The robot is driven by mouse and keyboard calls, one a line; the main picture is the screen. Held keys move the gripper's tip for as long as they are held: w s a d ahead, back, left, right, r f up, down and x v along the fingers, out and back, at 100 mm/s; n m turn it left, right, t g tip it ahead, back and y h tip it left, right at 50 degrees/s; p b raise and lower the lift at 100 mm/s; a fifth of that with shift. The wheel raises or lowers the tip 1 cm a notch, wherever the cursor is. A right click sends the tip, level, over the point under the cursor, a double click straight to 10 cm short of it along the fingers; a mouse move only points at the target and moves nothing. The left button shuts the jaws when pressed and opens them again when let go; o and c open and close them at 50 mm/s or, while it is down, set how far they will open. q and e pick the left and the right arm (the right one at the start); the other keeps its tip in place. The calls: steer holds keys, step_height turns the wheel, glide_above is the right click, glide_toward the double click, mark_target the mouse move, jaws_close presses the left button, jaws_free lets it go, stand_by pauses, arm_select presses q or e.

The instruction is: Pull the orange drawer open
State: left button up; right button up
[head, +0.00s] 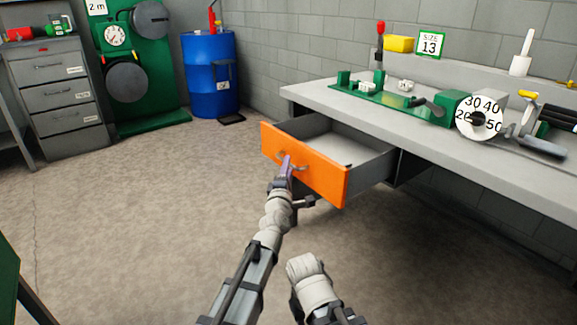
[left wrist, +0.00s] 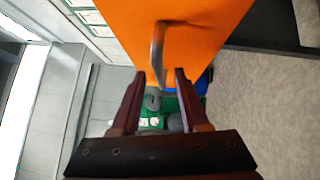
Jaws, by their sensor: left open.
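The orange drawer (head: 318,176) stands pulled out from under the grey workbench, its grey inside showing and looking empty. Its metal bar handle (left wrist: 158,48) is on the orange front. My left gripper (head: 286,162) is at the drawer front, by the handle. In the left wrist view the two dark fingers (left wrist: 159,76) are apart, and the handle's end lies between or just beyond the tips. I cannot tell whether they touch it. My right gripper is not in view.
The workbench (head: 440,135) carries a green fixture (head: 385,98), a white numbered dial (head: 480,117) and tools. A blue barrel (head: 209,75) and a grey drawer cabinet (head: 62,98) stand at the back left. The floor left of the drawer is clear.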

arm_select(q)
steer(key=s, duration=0.5)
steer(key=shift+a+f, duration=0.35)
